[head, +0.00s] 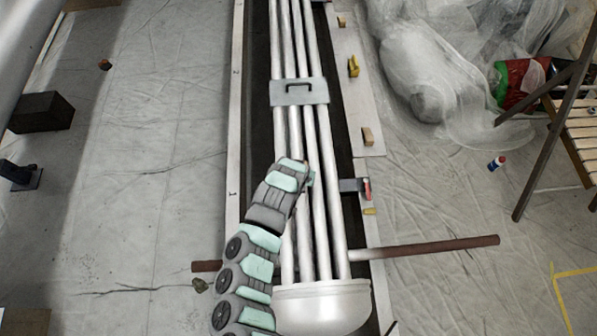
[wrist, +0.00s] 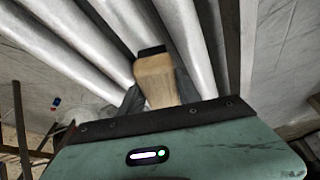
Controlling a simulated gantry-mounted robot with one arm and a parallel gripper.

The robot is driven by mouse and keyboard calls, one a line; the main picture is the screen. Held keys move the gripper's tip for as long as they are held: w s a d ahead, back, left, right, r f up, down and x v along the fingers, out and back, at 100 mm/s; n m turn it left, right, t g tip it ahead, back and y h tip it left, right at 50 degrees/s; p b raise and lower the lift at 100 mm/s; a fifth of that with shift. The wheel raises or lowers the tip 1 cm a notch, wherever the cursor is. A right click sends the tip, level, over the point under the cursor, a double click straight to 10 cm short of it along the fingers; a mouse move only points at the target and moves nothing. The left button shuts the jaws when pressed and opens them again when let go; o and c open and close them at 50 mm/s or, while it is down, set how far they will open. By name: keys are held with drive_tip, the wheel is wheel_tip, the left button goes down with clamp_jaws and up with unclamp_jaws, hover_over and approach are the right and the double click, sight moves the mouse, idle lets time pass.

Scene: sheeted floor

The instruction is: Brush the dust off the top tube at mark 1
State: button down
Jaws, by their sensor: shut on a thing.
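Several long pale silvery tubes (head: 318,205) run side by side from the far end to a rounded white end piece (head: 322,305). They also show in the wrist view (wrist: 105,55). My gripper (head: 308,179) is over the tubes, low in their middle stretch; my arm hides part of the left ones. In the wrist view my gripper (wrist: 160,93) is shut on a wooden piece with a dark end (wrist: 155,72), which looks like a brush. I cannot tell whether its end touches a tube.
A brown rod (head: 440,247) sticks out to the right. Clear plastic sheeting (head: 440,75) lies upper right.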

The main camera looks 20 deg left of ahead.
drive_tip(key=shift+s+d+r, duration=0.15)
drive_tip(key=shift+s+r, duration=0.1)
drive_tip(key=shift+s, duration=0.1)
wheel_tip(320, 180, up, 3)
drive_tip(key=p, duration=0.2)
drive_tip(key=shift+w+r+p, duration=0.15)
drive_tip(key=shift+p, duration=0.2)
drive_tip(key=shift+r+p, duration=0.65)
drive_tip(key=shift+r, duration=0.05)
drive_tip(key=shift+r+p, duration=1.25)
drive_tip(key=shift+r, duration=0.2)
drive_tip(key=w+d+r+m, duration=0.1)
drive_tip(key=w+d+r, duration=0.2)
drive_tip(key=d+r, duration=0.75)
drive_tip(key=w+d+r+m, duration=0.1)
drive_tip(key=w+d+r, duration=0.1)
drive_tip(key=d+r, duration=0.8)
drive_tip(key=w+a+p+v, duration=0.1)
drive_tip(key=a+p+v, duration=0.1)
drive_tip(key=p+v, duration=1.4)
drive_tip(key=w+a+r+p+v, duration=0.1)
drive_tip(key=a+p+v, duration=0.2)
drive_tip(key=p+v, duration=1.4)
drive_tip(key=shift+w+a+r+h, duration=0.3)
drive_tip(key=shift+r+h, duration=0.1)
